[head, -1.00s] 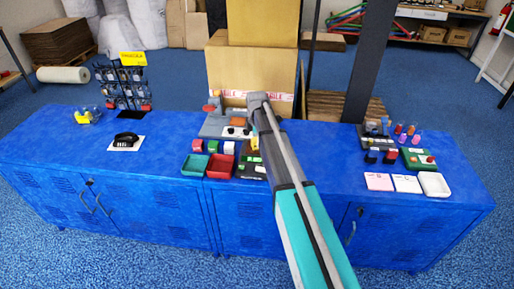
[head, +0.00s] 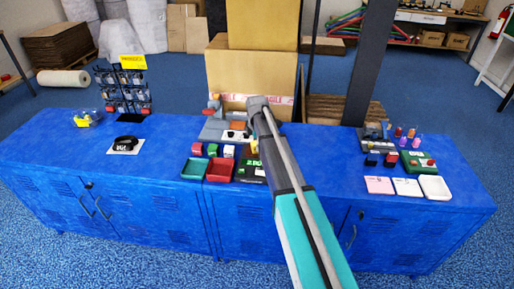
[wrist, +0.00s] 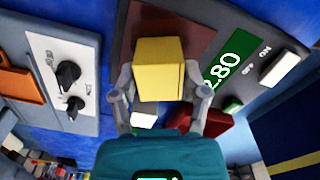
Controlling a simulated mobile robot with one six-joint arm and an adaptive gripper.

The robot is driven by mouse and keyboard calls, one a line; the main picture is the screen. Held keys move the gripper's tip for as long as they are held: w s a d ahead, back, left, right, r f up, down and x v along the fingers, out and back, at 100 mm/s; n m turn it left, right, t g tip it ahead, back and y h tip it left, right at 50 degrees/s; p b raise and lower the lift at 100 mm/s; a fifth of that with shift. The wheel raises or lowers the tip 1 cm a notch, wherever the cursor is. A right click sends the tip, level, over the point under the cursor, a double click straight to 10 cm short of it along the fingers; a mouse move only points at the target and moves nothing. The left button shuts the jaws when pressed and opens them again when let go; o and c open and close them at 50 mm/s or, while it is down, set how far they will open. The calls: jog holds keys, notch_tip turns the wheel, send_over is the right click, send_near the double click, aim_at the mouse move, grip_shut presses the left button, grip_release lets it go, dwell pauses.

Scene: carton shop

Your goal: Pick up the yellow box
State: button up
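The yellow box (wrist: 160,68) sits between the two fingers of my gripper (wrist: 160,84) in the wrist view. The fingers press against its left and right sides, so my gripper looks shut on it. Behind the box is the brownish plate of a device with a green display (wrist: 222,70); I cannot tell whether the box touches the plate. In the head view a small bit of the yellow box (head: 254,147) shows beside my arm's end, above the dark device (head: 247,170). My fingers are mostly hidden there.
Green (head: 194,168) and red (head: 220,170) trays and several small boxes stand left of the device. A grey panel with black knobs (wrist: 68,74) is close on the left in the wrist view. A dark post (head: 370,65) rises behind the blue counter (head: 165,165).

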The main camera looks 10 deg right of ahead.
jog(key=c, duration=0.5)
jog(key=shift+c, duration=0.2)
jog(key=shift+r, duration=0.15)
jog(key=shift+r+p, duration=0.95)
jog(key=shift+p, duration=0.15)
jog(key=s+a+r+p, duration=0.1)
jog(key=s+r+p, duration=0.9)
jog(key=s, duration=0.4)
jog(key=shift+r+p, duration=0.4)
jog(key=shift+a, duration=0.1)
